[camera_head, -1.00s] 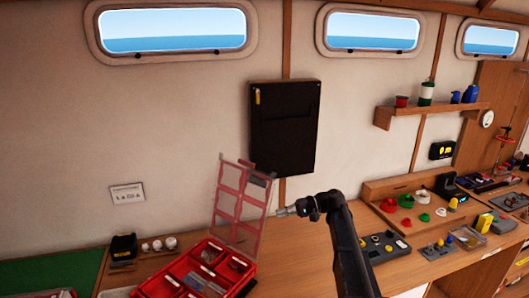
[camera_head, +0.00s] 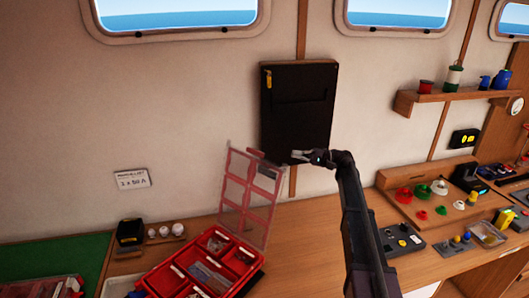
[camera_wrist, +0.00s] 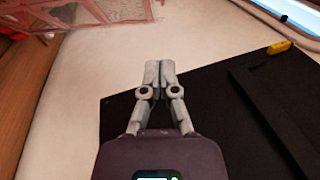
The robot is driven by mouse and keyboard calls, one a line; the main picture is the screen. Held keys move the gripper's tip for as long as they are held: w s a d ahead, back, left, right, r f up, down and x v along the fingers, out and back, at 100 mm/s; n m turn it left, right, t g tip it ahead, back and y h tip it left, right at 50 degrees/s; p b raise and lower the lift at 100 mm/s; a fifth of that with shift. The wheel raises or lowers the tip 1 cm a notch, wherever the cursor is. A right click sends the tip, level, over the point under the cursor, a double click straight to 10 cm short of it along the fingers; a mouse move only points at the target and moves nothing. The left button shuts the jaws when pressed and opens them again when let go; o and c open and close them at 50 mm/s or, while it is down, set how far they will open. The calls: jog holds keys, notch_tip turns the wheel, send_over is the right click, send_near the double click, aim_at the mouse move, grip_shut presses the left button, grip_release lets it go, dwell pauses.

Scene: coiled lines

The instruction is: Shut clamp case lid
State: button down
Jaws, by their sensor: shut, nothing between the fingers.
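The clamp case (camera_head: 205,268) is a red box with compartments that hold small parts, on the worktop at the lower middle of the head view. Its clear lid with a red frame (camera_head: 250,195) stands open, tilted upright at the case's back edge. The lid also shows at the top left of the wrist view (camera_wrist: 85,16). My gripper (camera_head: 296,155) is shut and empty, to the right of the lid's upper edge, in front of the black wall panel. In the wrist view my gripper (camera_wrist: 160,66) shows its fingertips together, apart from the lid.
A black panel (camera_head: 298,108) hangs on the wall behind my gripper. A black box (camera_head: 130,232) and white knobs stand left of the case. A grey control box (camera_head: 402,240) and a tray of coloured parts (camera_head: 440,195) lie to the right. Worktop between case and control box is mostly clear.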

jog(key=p, duration=0.3)
send_near(252, 150)
jog(key=a, duration=0.4)
jog(key=shift+s+a+r, duration=0.25)
jog(key=shift+a+r, duration=0.05)
jog(key=shift+a, duration=0.35)
